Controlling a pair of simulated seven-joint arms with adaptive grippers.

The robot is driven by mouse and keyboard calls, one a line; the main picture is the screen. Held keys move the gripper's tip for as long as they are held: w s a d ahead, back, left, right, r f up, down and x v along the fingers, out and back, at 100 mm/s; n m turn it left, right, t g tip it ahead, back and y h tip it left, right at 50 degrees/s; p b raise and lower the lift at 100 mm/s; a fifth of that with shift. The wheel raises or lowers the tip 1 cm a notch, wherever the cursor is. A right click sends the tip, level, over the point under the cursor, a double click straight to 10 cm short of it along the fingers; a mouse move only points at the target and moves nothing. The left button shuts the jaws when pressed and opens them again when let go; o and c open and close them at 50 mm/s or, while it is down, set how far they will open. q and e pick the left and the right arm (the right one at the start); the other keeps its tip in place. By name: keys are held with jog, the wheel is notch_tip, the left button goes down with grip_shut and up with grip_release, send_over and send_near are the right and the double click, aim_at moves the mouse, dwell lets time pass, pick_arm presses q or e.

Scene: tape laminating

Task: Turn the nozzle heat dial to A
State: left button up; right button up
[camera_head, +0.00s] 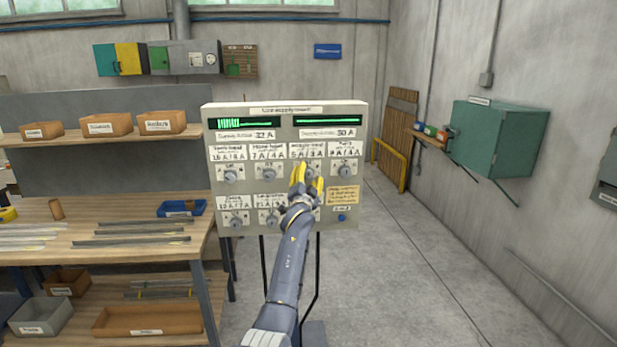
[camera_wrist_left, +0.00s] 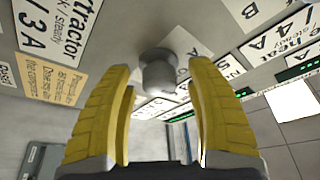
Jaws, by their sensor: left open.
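The grey control panel (camera_head: 208,160) stands ahead with two rows of grey dials under white labels. My left gripper (camera_head: 308,180) has yellow fingers and is in front of the top row's third column, covering the dial there. The label above it (camera_head: 307,151) is too small to read surely. In the left wrist view, a grey round dial (camera_wrist_left: 158,72) sits between the open fingers of my left gripper (camera_wrist_left: 158,66), with a visible gap on each side. Its pointer direction is unclear. My right gripper is not in view.
Neighbouring dials (camera_head: 270,173) and (camera_head: 345,171) flank the gripper closely. A wooden workbench (camera_head: 120,250) stands left; the floor at right is clear.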

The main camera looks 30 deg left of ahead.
pick_arm(q)
grip_shut()
dwell(0.4)
jog(key=n+y, duration=0.2)
jog(key=n, duration=0.3)
jog(key=shift+r+n+g+y, duration=0.1)
jog(key=shift+n+g+y, duration=0.6)
jog(key=shift+n, duration=1.1)
jog(key=shift+n+g+y, duration=0.3)
jog(key=shift+n+y, duration=0.7)
jog(key=shift+n, duration=0.8)
grip_release()
